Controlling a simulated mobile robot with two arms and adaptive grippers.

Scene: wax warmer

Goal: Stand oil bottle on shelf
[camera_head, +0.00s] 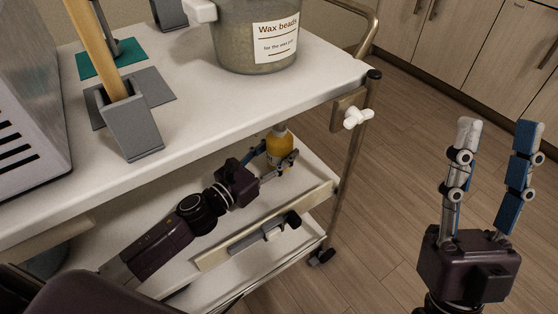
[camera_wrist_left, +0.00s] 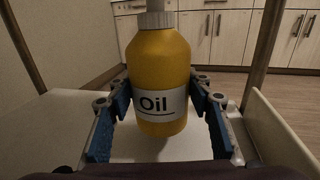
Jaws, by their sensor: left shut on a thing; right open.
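The yellow oil bottle (camera_head: 279,148) is upright over the cart's middle shelf (camera_head: 230,212), below the top surface. In the left wrist view the bottle (camera_wrist_left: 159,70) shows its grey cap and white "Oil" label. My left gripper (camera_head: 277,165) is shut on the bottle, with a blue-padded finger on each side of it. The bottle's base is at or close above the shelf; I cannot tell whether it touches. My right gripper (camera_head: 495,140) is open and empty, fingers up, to the right of the cart above the floor.
The cart's white top (camera_head: 215,110) overhangs the shelf and carries a "Wax beads" tub (camera_head: 257,40), a grey holder (camera_head: 130,122) with a wooden stick, and mats. A rail (camera_head: 210,257) borders the shelf's front. A metal post (camera_head: 342,180) stands at the cart's right corner.

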